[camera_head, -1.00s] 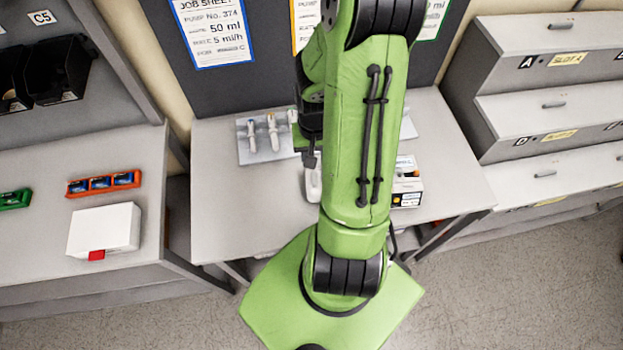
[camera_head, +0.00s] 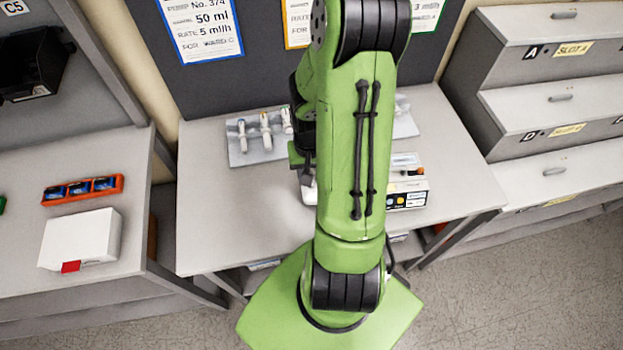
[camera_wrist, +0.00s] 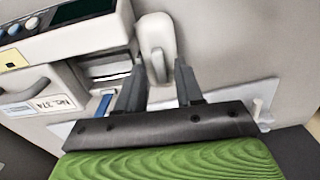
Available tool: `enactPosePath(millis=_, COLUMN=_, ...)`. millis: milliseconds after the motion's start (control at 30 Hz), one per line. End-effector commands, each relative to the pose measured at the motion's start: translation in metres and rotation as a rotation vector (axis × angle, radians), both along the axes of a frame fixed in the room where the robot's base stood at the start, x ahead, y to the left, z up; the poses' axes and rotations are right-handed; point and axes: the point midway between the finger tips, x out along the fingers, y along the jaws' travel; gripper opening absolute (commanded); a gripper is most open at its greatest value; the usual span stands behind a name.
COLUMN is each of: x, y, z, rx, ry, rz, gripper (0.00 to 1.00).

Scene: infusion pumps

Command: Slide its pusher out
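The pump labelled No. 374 (camera_wrist: 70,45) is at the left of the wrist view, light grey with buttons along its top. A rounded white handle-like part, which looks like the pusher (camera_wrist: 156,35), stands at its right side. My gripper (camera_wrist: 160,64) is open, with its two dark fingertips on either side of the lower end of this part and a visible gap at each side. Whether they touch it in depth I cannot tell. In the head view my arm hides most of the pump; its front corner (camera_head: 407,195) shows to the right of the arm.
A tray with syringes (camera_head: 255,148) lies on the grey table (camera_head: 225,220), left of my arm. A white box (camera_head: 80,240) and an orange rack (camera_head: 82,190) are on the left bench. Stepped drawers (camera_head: 540,110) stand at the right. Job sheets (camera_head: 203,30) hang behind.

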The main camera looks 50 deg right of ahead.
Motion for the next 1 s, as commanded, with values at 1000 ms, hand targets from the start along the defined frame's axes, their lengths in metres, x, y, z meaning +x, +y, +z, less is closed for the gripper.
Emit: enactPosePath(millis=1000, x=-0.0001, y=-0.0002, z=-0.0081, rx=0.000, ry=0.000, rz=0.000, gripper=0.05)
